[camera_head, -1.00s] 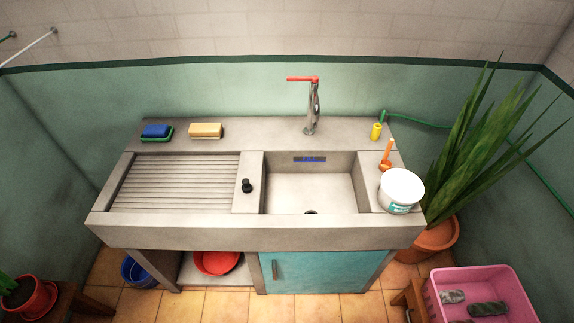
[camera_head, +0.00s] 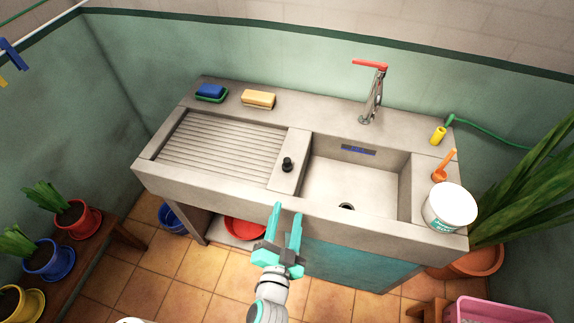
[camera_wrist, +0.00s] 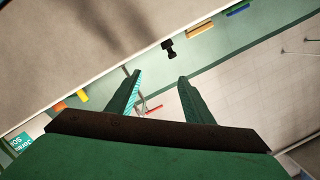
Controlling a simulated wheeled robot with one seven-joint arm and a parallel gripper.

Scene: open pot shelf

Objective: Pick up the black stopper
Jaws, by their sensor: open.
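The black stopper (camera_head: 287,164) stands upright on the flat divider between the ribbed drainboard and the sink basin. It also shows in the wrist view (camera_wrist: 169,48), small and dark, beyond the fingers and above them in the picture. My gripper (camera_head: 285,222) is open and empty, with its teal fingers apart, in front of the sink's front edge. In the head view it is below the stopper in the picture and clear of it. In the wrist view both fingers (camera_wrist: 157,84) reach up with nothing between them.
The concrete sink unit (camera_head: 215,186) has a raised front edge between my gripper and the stopper. A faucet (camera_head: 371,95) rises behind the basin. A white tub (camera_head: 450,207) and an orange-handled tool (camera_head: 444,167) stand at right.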

